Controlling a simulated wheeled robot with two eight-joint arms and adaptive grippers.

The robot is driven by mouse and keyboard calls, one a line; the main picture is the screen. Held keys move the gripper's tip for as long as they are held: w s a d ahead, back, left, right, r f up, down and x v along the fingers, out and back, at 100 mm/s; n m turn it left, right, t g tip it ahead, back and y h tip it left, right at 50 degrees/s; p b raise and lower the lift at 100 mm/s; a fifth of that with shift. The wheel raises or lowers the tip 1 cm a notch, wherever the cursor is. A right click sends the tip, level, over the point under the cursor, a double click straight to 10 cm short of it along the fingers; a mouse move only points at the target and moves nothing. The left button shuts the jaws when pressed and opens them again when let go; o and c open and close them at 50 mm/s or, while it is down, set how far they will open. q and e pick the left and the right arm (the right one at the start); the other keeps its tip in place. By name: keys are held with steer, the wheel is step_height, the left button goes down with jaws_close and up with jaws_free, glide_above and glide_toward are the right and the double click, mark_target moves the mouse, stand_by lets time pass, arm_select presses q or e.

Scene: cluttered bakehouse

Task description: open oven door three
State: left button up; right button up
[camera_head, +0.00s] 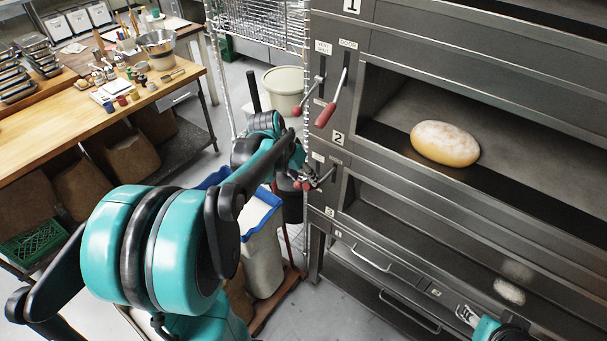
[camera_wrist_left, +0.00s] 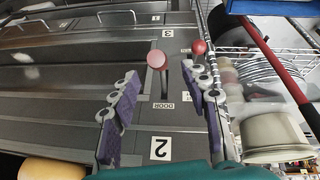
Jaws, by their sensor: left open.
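The steel deck oven fills the right of the head view. Its third deck (camera_head: 400,213) lies below the one holding a loaf, beside a "3" plate (camera_head: 331,212). My left gripper (camera_head: 316,181) is at the lever panel between the "2" and "3" plates. In the wrist view, upside down, its purple-padded fingers (camera_wrist_left: 160,75) are apart. The DOOR lever's pale red knob (camera_wrist_left: 157,60) shows between the fingertips; contact cannot be told. A second red-knobbed lever (camera_wrist_left: 199,47) is by the right finger. My right gripper (camera_head: 468,316) is low at the right, its jaws unclear.
Deck two is open with a loaf (camera_head: 445,143) inside; its red-handled lever (camera_head: 325,115) points down. A bin with a blue liner (camera_head: 261,221), a white tub (camera_head: 284,90) and a wire rack (camera_head: 258,22) crowd the oven's left side. A wooden bench (camera_head: 60,126) stands further left.

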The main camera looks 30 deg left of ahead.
mark_target(308, 183)
arm_select(q)
steer(key=x, duration=0.7)
steer(key=shift+d, duration=0.1)
jaws_close()
